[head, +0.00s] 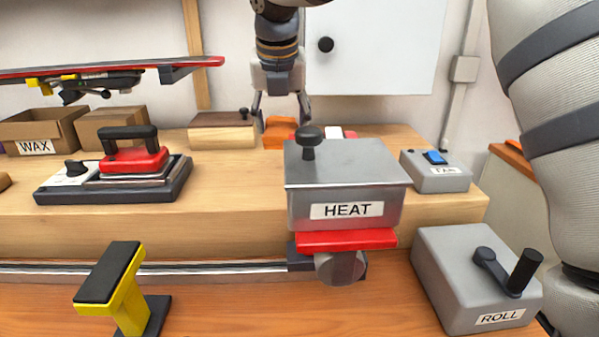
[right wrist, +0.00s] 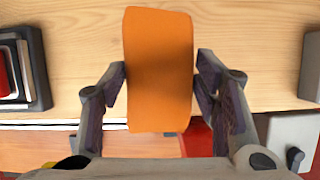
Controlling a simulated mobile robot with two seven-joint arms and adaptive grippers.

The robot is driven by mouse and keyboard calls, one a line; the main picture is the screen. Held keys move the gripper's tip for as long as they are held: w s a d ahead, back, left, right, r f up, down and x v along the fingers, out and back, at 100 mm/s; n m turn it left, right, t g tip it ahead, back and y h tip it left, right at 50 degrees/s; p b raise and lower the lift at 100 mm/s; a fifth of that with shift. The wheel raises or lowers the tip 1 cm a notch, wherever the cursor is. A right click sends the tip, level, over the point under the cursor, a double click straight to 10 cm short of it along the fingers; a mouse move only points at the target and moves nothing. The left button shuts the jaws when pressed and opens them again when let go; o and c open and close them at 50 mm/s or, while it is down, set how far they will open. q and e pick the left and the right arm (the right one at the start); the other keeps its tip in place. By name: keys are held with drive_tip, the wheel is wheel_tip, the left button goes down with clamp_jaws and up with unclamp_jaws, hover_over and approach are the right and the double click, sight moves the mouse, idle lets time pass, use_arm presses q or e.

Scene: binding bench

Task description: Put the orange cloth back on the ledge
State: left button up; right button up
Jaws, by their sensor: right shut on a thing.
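The orange cloth (head: 276,134) is at the back of the wooden ledge (head: 235,215), partly hidden behind the HEAT box. My right gripper (head: 281,118) points down over it, one finger on each side. In the right wrist view the cloth (right wrist: 159,70) is a thick folded block between the two fingers, and the gripper is shut on it. The ledge (right wrist: 265,60) shows behind the cloth there. I cannot tell whether the cloth touches the ledge. My left gripper is not in view.
The grey HEAT box (head: 345,185) stands in front of the cloth. A wooden block (head: 222,135) is left of it, and the FAN box (head: 436,172) is to the right. A red iron (head: 135,158) on its base and WAX carton (head: 40,130) are further left. The ROLL box (head: 465,275) is front right.

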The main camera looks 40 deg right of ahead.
sight(283, 133)
drive_tip(key=shift+w+d+r, duration=0.2)
drive_tip(key=shift+d, duration=0.2)
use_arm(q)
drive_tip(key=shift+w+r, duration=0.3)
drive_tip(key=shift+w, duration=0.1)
use_arm(e)
drive_tip(key=f, duration=1)
drive_tip(key=shift+s+a+f, duration=0.15)
drive_tip(key=shift+a, duration=0.1)
drive_tip(key=o, duration=1.1)
drive_tip(key=shift+f, duration=0.15)
drive_tip(key=v, duration=1.2)
drive_tip(key=shift+s, duration=0.1)
